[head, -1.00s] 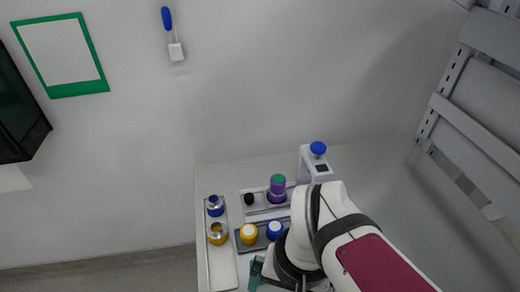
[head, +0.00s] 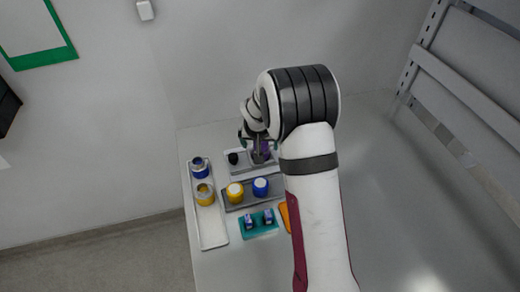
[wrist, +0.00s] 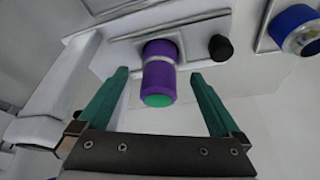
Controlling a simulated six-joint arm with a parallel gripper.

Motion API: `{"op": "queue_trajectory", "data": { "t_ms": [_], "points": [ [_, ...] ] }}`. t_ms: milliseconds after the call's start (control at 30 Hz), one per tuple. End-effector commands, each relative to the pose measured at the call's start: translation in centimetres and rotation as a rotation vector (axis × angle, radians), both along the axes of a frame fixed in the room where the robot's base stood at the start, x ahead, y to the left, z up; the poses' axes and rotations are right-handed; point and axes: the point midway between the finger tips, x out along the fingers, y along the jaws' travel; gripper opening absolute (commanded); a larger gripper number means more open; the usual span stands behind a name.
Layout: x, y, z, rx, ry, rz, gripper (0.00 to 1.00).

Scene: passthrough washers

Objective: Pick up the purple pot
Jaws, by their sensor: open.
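The purple pot (wrist: 160,72) stands upright in the grey tray at the back of the table. It has a green top and a pale band around it. In the head view the purple pot (head: 262,148) is partly hidden by my arm. My gripper (wrist: 162,72) is open, with its two green fingers on either side of the pot in the wrist view. The fingers look apart from the pot, and I cannot tell how far its body is from the fingertips. My gripper (head: 257,138) also shows small at the pot in the head view.
A black knob (head: 233,158) is just left of the pot. White-topped yellow (head: 235,193) and blue (head: 260,187) pots stand in front. The table's right side is clear.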

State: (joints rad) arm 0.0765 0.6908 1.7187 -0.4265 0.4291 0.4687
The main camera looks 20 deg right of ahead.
Motion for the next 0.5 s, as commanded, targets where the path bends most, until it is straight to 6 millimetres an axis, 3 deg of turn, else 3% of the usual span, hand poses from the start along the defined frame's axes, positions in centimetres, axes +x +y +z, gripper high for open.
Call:
{"op": "queue_trajectory", "data": {
  "t_ms": [167,400,500],
  "points": [
    [1.5,-0.6,-2.8,0.0,0.003,0.0,1.0],
    [1.7,-0.7,-3.1,0.001,0.002,0.0,1.0],
    [1.7,-0.6,-3.1,0.001,0.002,0.0,0.84]
  ]
}}
